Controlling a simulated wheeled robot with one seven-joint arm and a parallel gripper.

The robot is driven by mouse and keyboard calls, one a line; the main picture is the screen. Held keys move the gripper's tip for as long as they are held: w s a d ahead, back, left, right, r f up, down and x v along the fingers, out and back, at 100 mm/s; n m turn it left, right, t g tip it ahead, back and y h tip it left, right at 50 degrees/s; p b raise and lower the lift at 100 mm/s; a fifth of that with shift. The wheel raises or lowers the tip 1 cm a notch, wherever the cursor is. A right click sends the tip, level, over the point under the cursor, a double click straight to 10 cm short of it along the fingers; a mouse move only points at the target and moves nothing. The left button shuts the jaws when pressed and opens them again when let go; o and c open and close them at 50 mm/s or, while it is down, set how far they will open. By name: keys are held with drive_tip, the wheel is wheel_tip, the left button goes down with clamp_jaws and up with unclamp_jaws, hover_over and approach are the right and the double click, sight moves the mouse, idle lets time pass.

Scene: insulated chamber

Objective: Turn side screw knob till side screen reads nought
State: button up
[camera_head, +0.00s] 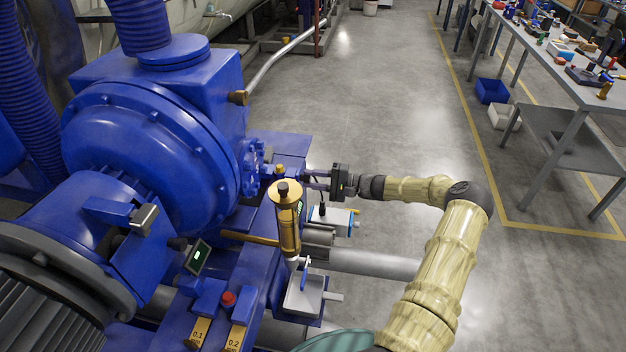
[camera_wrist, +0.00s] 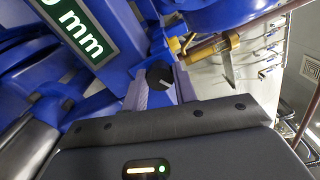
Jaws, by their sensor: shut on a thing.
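The side screw knob (camera_wrist: 160,75) is round and black with a white line on its face. It shows in the wrist view just beyond my gripper's dark body, between the fingers. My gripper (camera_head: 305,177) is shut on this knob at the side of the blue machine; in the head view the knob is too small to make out. The side screen (camera_wrist: 82,28), green with white characters, is cut off at the top left of the wrist view. It shows "mm" and part of a digit; the full reading is out of frame.
The blue machine (camera_head: 140,150) fills the left. A brass cylinder (camera_head: 287,225) stands in front of my gripper. Another small screen (camera_head: 197,257), a red button (camera_head: 228,299) and yellow shims (camera_head: 200,332) are nearer. A workbench (camera_head: 560,75) is at right; floor between is clear.

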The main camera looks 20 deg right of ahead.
drive_tip(key=shift+d, duration=0.1)
drive_tip(key=o, duration=1)
drive_tip(key=b+v, duration=0.3)
drive_tip(key=v, duration=1.4)
drive_tip(key=shift+s+d, duration=0.15)
drive_tip(key=shift+f, duration=0.1)
